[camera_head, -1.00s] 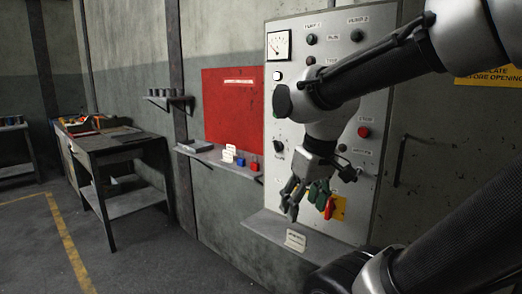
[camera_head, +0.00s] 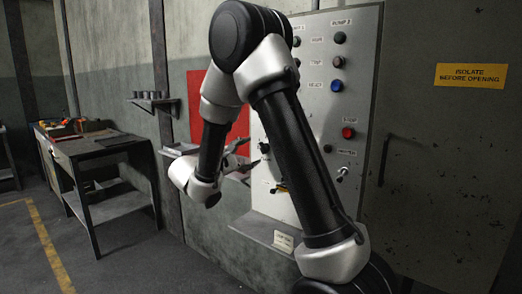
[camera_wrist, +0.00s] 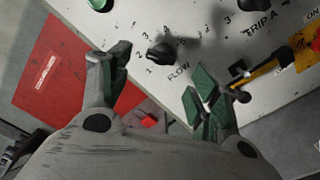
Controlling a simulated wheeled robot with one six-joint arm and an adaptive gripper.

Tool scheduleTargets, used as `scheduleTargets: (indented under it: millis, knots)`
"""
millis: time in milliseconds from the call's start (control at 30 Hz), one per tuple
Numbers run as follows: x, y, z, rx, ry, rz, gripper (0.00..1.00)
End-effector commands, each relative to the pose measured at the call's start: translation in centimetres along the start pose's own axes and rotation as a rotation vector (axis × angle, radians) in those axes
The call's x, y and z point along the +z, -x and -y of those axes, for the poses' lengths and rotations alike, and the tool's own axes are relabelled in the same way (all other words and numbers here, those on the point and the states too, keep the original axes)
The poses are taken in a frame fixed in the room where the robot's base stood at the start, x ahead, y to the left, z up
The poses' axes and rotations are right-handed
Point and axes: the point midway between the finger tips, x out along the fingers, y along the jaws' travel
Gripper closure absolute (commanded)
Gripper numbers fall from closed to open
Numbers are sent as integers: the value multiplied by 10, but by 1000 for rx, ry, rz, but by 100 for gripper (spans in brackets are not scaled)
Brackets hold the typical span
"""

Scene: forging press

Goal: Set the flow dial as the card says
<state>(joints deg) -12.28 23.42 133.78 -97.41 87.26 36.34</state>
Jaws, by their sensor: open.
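The flow dial (camera_wrist: 160,52) is a black knob on the pale panel, with small numbers around it and the word FLOW beside it. Its setting is too unclear to tell. My gripper (camera_wrist: 160,86) is open, with green-padded fingers on either side of the space just below the dial in the wrist view; they look apart from it. In the head view my gripper (camera_head: 242,157) faces the panel from the left, and the dial (camera_head: 264,147) shows just beyond the fingertips. A small white card (camera_head: 283,242) stands on the ledge under the panel; its writing is unreadable.
A red board (camera_wrist: 50,75) lies left of the panel. A yellow-and-black handled part (camera_wrist: 262,72) sits close to the right finger. The red stop button (camera_head: 348,132) is right of my arm. A workbench (camera_head: 95,148) stands far left, with open floor before it.

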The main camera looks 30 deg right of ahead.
Motion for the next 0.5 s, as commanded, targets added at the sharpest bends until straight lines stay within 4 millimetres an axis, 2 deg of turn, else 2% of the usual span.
scheduleTargets:
  millis: [333,500]
  knots:
    - [2,-54,2,-8,-8,4,38]
    - [1,-72,2,-7,-7,1,38]
